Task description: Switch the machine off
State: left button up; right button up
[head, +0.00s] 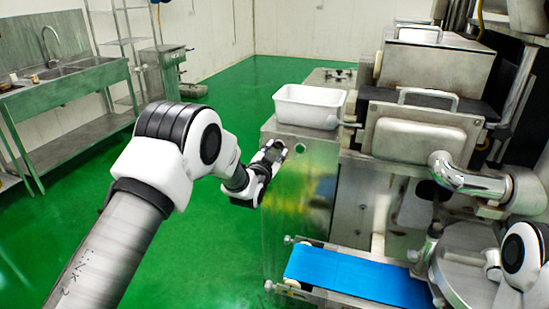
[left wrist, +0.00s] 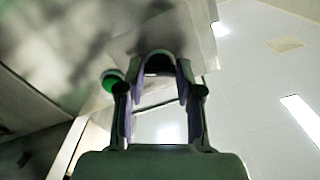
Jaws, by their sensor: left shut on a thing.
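The encrusting machine (head: 417,139) fills the right half of the head view. Its steel side cabinet (head: 300,190) faces my left arm. A green round button (head: 300,147) sits high on the cabinet's face; it also shows in the left wrist view (left wrist: 112,80), left of the fingers. My left gripper (head: 276,149) is at that face, just left of the button. In the left wrist view its fingers (left wrist: 160,62) meet around a small part at the panel, apparently a switch knob, mostly hidden by the fingertips. My right gripper is not visible.
A white bin (head: 309,106) stands on top of the cabinet. A blue conveyor belt (head: 360,277) juts out below. A sink bench (head: 70,85) and a small steel stand (head: 163,72) are at the left. The green floor (head: 235,240) between is clear.

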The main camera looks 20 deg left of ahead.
pick_arm(q)
jog(key=n, duration=0.1)
jog(key=n+b, duration=0.2)
jog(key=shift+w+r+n, duration=0.1)
jog(key=shift+r+n, duration=0.15)
jog(key=shift+n, duration=0.15)
jog(key=n+b, duration=0.2)
jog(key=n, duration=0.1)
jog(key=shift+r+n, duration=0.1)
jog(key=shift+n, duration=0.2)
grip_shut()
jog(key=n+b, duration=0.2)
jog(key=n, duration=0.1)
jog(key=shift+r+n+b, duration=0.1)
jog(key=shift+n+b, duration=0.25)
jog(key=shift+n, duration=1.05)
grip_release()
grip_shut()
jog(key=o, duration=1.1)
grip_release()
jog(key=shift+o, duration=0.2)
jog(key=shift+f, duration=0.2)
